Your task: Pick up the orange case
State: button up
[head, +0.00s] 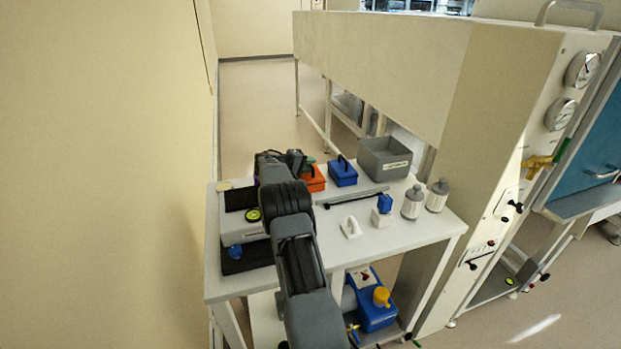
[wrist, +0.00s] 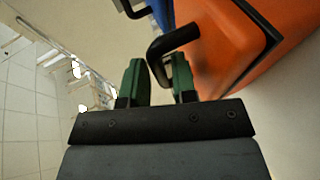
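The orange case (head: 314,180) stands at the far side of the white table, partly hidden behind my arm in the head view. In the wrist view its orange body (wrist: 235,45) fills the upper right, with a bent black handle (wrist: 172,42) sticking out from it. My gripper (wrist: 160,75) has two green fingers held apart, with part of the black handle in the gap between them. I see no clear firm contact on both sides of the handle. In the head view the gripper (head: 294,160) is right beside the case, and its fingers are hard to make out.
A blue case (head: 343,174) stands close to the right of the orange one. A grey bin (head: 384,160), two grey bottles (head: 413,202) and a white handle-shaped part (head: 350,228) are further right. A glovebox (head: 490,120) borders the table's right; a wall is left.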

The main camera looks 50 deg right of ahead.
jog(key=shift+c, duration=0.2)
grip_shut()
dwell(1.1)
